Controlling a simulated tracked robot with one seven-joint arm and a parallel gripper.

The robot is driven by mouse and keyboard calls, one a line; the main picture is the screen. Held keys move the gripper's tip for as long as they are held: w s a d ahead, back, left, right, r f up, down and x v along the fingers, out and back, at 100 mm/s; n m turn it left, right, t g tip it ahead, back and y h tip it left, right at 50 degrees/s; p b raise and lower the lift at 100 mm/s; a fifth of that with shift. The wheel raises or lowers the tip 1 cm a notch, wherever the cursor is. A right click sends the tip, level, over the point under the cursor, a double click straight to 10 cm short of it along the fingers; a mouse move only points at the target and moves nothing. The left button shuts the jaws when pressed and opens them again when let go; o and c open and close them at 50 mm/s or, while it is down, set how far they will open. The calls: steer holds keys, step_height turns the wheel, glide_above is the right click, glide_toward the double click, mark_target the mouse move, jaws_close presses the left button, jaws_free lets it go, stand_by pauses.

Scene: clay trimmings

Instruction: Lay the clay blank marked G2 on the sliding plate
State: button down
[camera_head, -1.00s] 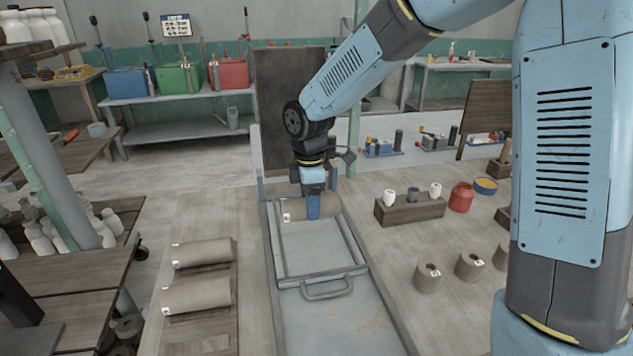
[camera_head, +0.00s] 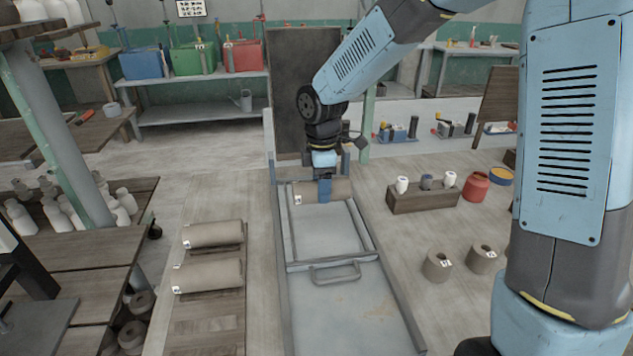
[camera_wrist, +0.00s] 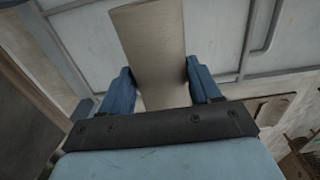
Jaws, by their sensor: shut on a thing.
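My gripper (camera_head: 325,188) is shut on a grey-brown clay cylinder (camera_head: 345,188) at the far end of the sliding plate (camera_head: 325,236). A small white label shows on the cylinder's left end, too small to read. In the wrist view the clay cylinder (camera_wrist: 153,45) runs between my blue fingers (camera_wrist: 158,90). The cylinder is over the plate's far part; whether it touches the plate I cannot tell. The plate is a pale framed tray with a handle (camera_head: 335,272) at its near side, set between rails.
Two more labelled clay cylinders (camera_head: 215,233) (camera_head: 208,275) lie on a wooden board left of the rails. Right of the rails stand a wooden block with small jars (camera_head: 422,199), a red pot (camera_head: 475,187) and upright clay rolls (camera_head: 437,264). A dark upright panel (camera_head: 305,100) stands behind the plate.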

steer(key=shift+f, duration=2.35)
steer(key=shift+f, duration=0.55)
steer(key=shift+c, duration=0.8)
jaws_free()
steer(key=shift+r, duration=0.1)
step_height(320, 180, up, 14)
steer(key=shift+f, duration=0.25)
